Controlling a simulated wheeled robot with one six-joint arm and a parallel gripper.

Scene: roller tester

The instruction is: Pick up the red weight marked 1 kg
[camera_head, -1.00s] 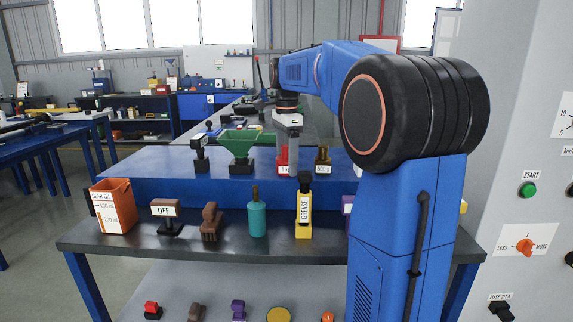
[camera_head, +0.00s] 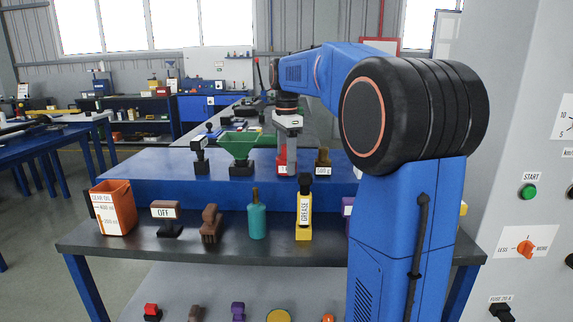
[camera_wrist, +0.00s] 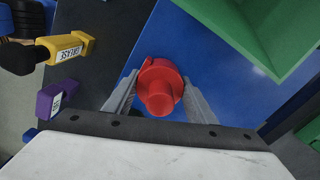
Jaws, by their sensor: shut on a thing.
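The red weight (camera_head: 282,163) stands on the raised blue shelf at the back of the bench, partly hidden behind my gripper in the head view. Its label is mostly covered there. In the wrist view the red weight (camera_wrist: 160,88) is seen from above, with its round knob towards the camera. My gripper (camera_wrist: 156,98) is shut on it, one grey finger on each side. In the head view my gripper (camera_head: 289,160) reaches down from above. I cannot tell any gap between the weight and the shelf.
A green funnel (camera_head: 238,147) stands to the left of the weight, and a brown weight (camera_head: 322,161) marked 500 g close to its right. A yellow grease tube (camera_head: 304,212), a teal bottle (camera_head: 257,219) and an orange gear oil container (camera_head: 114,208) stand on the lower front ledge.

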